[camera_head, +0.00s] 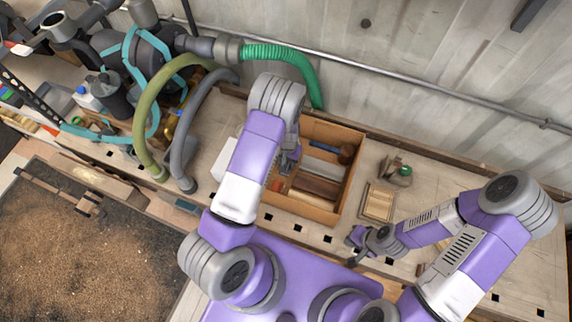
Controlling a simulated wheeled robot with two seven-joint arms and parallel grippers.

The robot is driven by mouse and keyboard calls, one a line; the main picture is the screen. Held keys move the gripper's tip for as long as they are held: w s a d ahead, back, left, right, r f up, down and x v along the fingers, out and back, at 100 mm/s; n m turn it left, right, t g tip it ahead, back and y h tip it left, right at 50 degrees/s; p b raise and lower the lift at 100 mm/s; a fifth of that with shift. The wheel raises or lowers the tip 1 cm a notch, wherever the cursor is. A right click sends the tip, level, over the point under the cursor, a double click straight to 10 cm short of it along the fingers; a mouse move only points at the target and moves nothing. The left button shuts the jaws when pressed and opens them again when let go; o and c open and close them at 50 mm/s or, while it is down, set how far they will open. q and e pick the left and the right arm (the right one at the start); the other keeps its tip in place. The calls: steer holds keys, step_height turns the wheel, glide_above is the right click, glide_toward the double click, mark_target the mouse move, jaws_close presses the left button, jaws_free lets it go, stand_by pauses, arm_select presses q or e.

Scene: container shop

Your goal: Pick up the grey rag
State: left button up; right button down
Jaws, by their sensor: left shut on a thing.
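An open wooden box (354,182) stands on the bench in the middle of the view. My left arm reaches over its left part, and my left gripper (287,163) points down inside it. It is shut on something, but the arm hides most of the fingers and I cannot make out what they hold. A pale grey piece (323,169) lies in the box to the right of the gripper. I cannot tell whether it is the grey rag. My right gripper (357,246) is low over the bench's front edge, apart from the box. Its fingers are too small to read.
The box also holds a brown roll (347,153) and dark brown blocks (315,186). To its right are a small wooden tray (378,203) and a greenish jar (403,173). Hoses (280,53) stand at the back left. The bench (450,176) is clear farther right.

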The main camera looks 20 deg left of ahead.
arm_select(q)
steer(key=shift+r, duration=0.1)
step_height(320, 180, up, 10)
steer(key=shift+f+p, duration=0.1)
steer(key=shift+p, duration=0.25)
